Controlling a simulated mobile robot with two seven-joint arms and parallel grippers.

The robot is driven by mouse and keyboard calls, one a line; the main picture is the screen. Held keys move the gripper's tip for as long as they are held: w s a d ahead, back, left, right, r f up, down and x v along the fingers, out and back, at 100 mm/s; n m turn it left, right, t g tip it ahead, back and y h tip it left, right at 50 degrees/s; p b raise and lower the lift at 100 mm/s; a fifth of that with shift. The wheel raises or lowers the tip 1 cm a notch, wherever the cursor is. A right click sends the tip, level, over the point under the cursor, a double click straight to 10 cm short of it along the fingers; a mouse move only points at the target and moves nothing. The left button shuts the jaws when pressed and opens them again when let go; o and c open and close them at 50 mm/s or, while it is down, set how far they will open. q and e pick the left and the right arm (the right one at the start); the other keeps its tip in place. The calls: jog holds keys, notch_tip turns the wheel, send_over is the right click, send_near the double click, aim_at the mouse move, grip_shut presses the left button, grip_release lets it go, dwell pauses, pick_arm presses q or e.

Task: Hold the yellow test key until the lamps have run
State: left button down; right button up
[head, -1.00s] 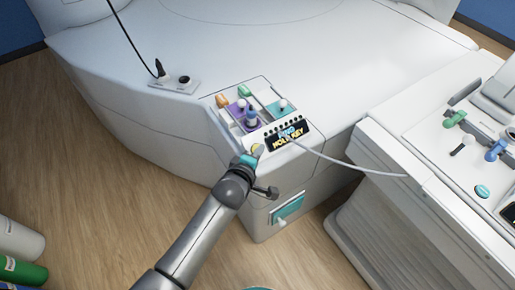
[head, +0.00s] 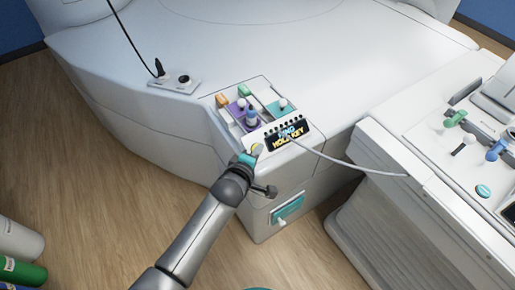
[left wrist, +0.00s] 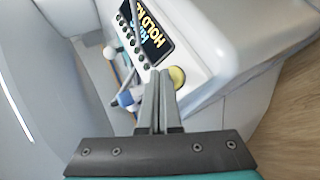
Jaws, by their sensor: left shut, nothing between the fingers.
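The yellow test key (head: 257,149) is a round button on the control panel at the corner of the white machine. In the left wrist view the yellow key (left wrist: 177,76) shows just right of my fingertips. My left gripper (head: 251,157) is shut with nothing between its fingers, its tips (left wrist: 160,73) close beside the key. I cannot tell whether they touch it. A black display (head: 289,135) reads "FIND HOLD KEY". A row of small dark round lamps (left wrist: 131,42) lines its edge; none looks lit. My right gripper is out of view.
Purple and teal slider plates (head: 280,107) with knobs sit behind the display. A pale cable (head: 345,160) runs right from the panel to a white console (head: 430,170).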

pick_arm(q)
jog(key=shift+w+a+f, duration=0.2)
jog(key=shift+f, duration=0.15)
dwell(2.3)
dwell(2.3)
jog(key=shift+s+d+r+p, duration=0.35)
jog(key=shift+s+r+p, duration=0.1)
jog(key=shift+r+p, duration=0.2)
jog(key=s+d+r+p, duration=0.1)
jog(key=r+p, duration=0.1)
jog(key=s+d+r+p, duration=0.1)
jog(key=s+p, duration=0.1)
jog(key=shift+r, duration=0.35)
jog(key=shift+f, duration=0.1)
dwell(0.3)
